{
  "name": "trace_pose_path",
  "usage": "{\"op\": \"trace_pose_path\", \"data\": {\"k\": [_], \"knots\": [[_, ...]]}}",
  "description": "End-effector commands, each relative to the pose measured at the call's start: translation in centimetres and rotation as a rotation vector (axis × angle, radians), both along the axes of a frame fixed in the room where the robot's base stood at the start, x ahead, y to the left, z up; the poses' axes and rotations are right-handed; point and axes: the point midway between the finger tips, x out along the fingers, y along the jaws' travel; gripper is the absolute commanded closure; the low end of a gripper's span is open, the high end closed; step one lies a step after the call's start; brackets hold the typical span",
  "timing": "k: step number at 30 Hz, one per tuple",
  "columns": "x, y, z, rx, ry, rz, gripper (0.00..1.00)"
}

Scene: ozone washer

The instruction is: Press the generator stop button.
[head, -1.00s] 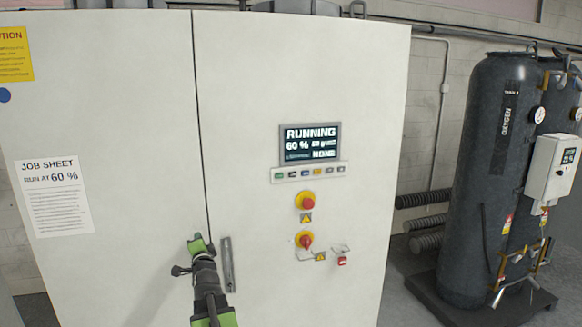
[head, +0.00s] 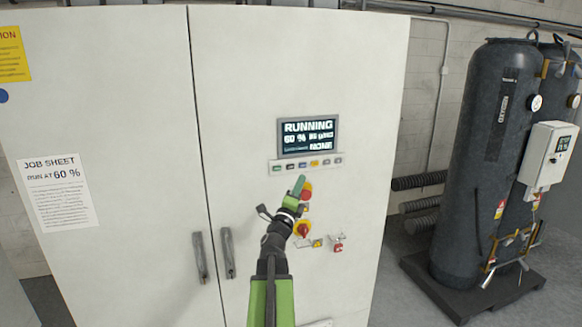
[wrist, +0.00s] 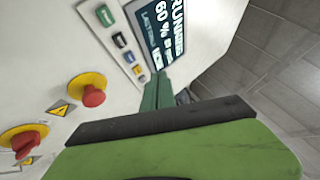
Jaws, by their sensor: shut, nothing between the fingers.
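A row of small push buttons (head: 307,165) sits under the display on the white cabinet: a green one at the left, then dark, blue, yellow and grey ones. The wrist view shows the green button (wrist: 104,15), a dark button (wrist: 120,40), a blue button (wrist: 128,57) and a yellow button (wrist: 137,70). Their labels are too small to read, so I cannot tell which is stop. My gripper (head: 298,186) is shut and empty, its tip just below the row in the picture; contact cannot be told. The display (head: 308,137) reads RUNNING, 60 %.
A red mushroom button (wrist: 93,95) on a yellow base is close beside my gripper. A red switch (head: 303,230) on yellow is below it. Two door handles (head: 229,254) stick out at the left. Dark oxygen tanks (head: 480,150) stand at the right.

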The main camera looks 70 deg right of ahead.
Motion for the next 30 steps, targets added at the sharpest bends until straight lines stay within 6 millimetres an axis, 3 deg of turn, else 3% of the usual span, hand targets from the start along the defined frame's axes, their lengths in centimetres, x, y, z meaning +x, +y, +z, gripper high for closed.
{"op": "trace_pose_path", "data": {"k": [8, 24, 30], "knots": [[0.7, -0.7, 0.0, 0.0, 0.002, 0.002, 1.0], [5.3, -6.3, 0.0, 0.002, 0.002, 0.003, 1.0], [5.8, -6.8, 0.0, 0.001, 0.001, 0.003, 1.0]]}}
